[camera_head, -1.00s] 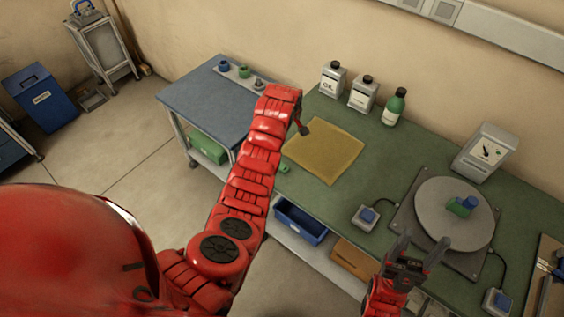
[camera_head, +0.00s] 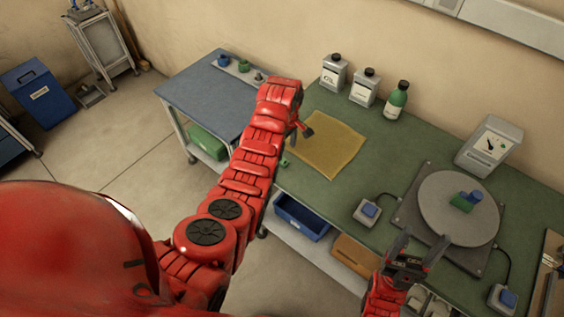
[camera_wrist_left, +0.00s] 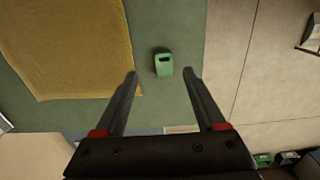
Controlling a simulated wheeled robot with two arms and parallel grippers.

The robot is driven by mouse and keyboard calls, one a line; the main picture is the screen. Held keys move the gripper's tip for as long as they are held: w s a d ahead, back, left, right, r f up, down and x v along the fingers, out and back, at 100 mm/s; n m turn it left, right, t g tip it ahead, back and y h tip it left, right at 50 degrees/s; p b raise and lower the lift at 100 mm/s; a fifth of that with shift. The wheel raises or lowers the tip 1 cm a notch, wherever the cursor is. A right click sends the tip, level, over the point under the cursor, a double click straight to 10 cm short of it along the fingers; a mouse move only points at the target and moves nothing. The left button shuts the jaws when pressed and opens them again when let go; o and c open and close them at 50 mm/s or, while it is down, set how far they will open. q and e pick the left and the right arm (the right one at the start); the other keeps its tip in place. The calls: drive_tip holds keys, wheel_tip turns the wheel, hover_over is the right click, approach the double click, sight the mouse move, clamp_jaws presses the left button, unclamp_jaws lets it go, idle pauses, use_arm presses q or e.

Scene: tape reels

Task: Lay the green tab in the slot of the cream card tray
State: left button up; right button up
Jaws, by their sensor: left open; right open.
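A small green piece with a dark opening, which looks like the green tab (camera_wrist_left: 163,70), lies on the green bench mat in the left wrist view. It also shows in the head view (camera_head: 285,161), near the bench's front left edge. My left gripper (camera_wrist_left: 161,75) is open and empty above it, with the piece between and just beyond the fingertips in the picture; the height gap is unclear. In the head view my left gripper (camera_head: 303,130) is partly hidden by its wrist. My right gripper (camera_head: 419,244) is open and empty before the turntable. I cannot make out the cream card tray.
A yellow cloth (camera_head: 327,146) lies beside the green piece. A grey turntable (camera_head: 435,215) carries a blue and green object (camera_head: 466,201). Oil containers (camera_head: 334,75) and a green bottle (camera_head: 396,101) stand at the back. A blue bin (camera_head: 300,216) sits below the bench.

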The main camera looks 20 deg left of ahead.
sight(284, 161)
use_arm(q)
drive_tip(key=shift+s+f, duration=0.15)
drive_tip(key=shift+f, duration=0.25)
drive_tip(key=shift+a+f+p, duration=0.15)
drive_tip(key=shift+f+p, duration=0.3)
drive_tip(key=shift+p, duration=0.3)
drive_tip(key=f, duration=0.3)
drive_tip(key=shift+s+a+p, duration=0.15)
drive_tip(key=shift+a+p, duration=0.05)
drive_tip(key=shift+p, duration=0.2)
drive_tip(key=shift+f, duration=0.75)
clamp_jaws()
